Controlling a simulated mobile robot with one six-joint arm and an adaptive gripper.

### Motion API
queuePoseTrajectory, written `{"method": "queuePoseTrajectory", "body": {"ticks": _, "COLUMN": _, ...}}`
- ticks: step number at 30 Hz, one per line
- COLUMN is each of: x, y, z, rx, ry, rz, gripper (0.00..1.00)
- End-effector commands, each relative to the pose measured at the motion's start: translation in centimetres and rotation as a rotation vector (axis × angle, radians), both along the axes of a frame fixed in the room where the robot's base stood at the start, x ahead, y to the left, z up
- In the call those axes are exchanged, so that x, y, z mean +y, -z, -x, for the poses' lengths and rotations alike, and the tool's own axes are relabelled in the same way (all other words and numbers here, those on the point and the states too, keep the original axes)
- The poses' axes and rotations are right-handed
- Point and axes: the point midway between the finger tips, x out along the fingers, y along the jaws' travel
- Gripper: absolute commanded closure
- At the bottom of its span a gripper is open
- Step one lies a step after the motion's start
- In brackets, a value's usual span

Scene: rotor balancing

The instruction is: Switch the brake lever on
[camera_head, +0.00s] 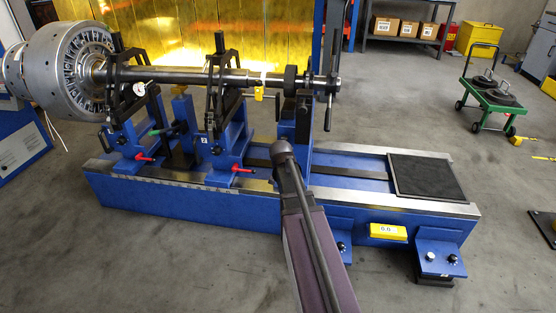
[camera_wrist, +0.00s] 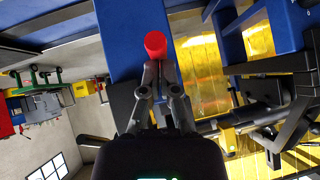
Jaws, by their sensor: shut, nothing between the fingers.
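In the wrist view a round red knob (camera_wrist: 155,44) shows against a blue post (camera_wrist: 120,45), straight beyond my fingertips. It looks like the end of a lever, whose shaft I cannot see. My gripper (camera_wrist: 158,70) is shut and empty, its two fingertips together just below the knob in the picture. I cannot tell whether they touch it. In the head view my arm covers the gripper and this knob, in front of the right-hand blue stand (camera_head: 301,130). Two other red-handled levers (camera_head: 145,157) (camera_head: 241,168) stick out from the left and middle stands. No label names the brake lever.
The blue machine bed (camera_head: 170,202) carries a long shaft (camera_head: 185,77) with a large metal rotor (camera_head: 60,62) at its left end. A black mat (camera_head: 424,176) lies on the bed's right end. A green cart (camera_head: 487,92) stands farther right; the floor between is clear.

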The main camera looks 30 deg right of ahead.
Motion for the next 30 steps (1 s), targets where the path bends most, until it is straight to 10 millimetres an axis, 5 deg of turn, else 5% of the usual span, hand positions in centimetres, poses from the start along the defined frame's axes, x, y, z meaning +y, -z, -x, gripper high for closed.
{"method": "queuePoseTrajectory", "body": {"ticks": 15, "x": -1.2, "y": 2.7, "z": 0.2, "rx": -0.001, "ry": 0.013, "rz": 0.001, "gripper": 1.0}}
{"method": "queuePoseTrajectory", "body": {"ticks": 30, "x": -1.4, "y": 3.1, "z": 0.3, "rx": 0.003, "ry": 0.016, "rz": -0.002, "gripper": 1.0}}
